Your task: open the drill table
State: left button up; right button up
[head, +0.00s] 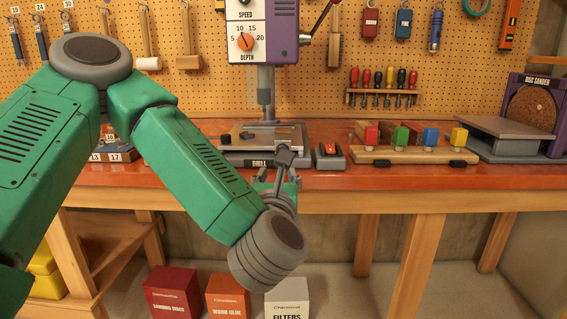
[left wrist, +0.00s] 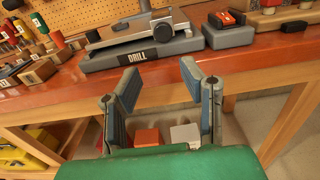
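The drill press (head: 262,40) is purple and grey, with a speed and depth panel, and stands at the back middle of the bench. Its table (head: 240,136), a light plate in a grey frame, lies low above the grey base marked DRILL (head: 235,160). The left wrist view shows the table (left wrist: 118,36) and the base (left wrist: 110,61) ahead of the fingers. My right gripper is not in view.
Farther right are a wooden rack of coloured blocks (head: 405,157) and a disc sander (head: 525,110). Numbered wooden blocks (head: 115,150) sit on the left. Boxes (head: 228,297) stand on the floor below the bench.

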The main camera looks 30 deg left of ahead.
pick_arm(q)
jog(key=x, duration=1.2)
jog(key=shift+w+d+r, duration=0.15)
jog(key=shift+w, duration=0.2)
jog(key=shift+w+a, duration=0.25)
jog(key=shift+a, duration=0.25)
jog(key=shift+d, duration=0.35)
jog(key=shift+c, duration=0.4)
grip_shut()
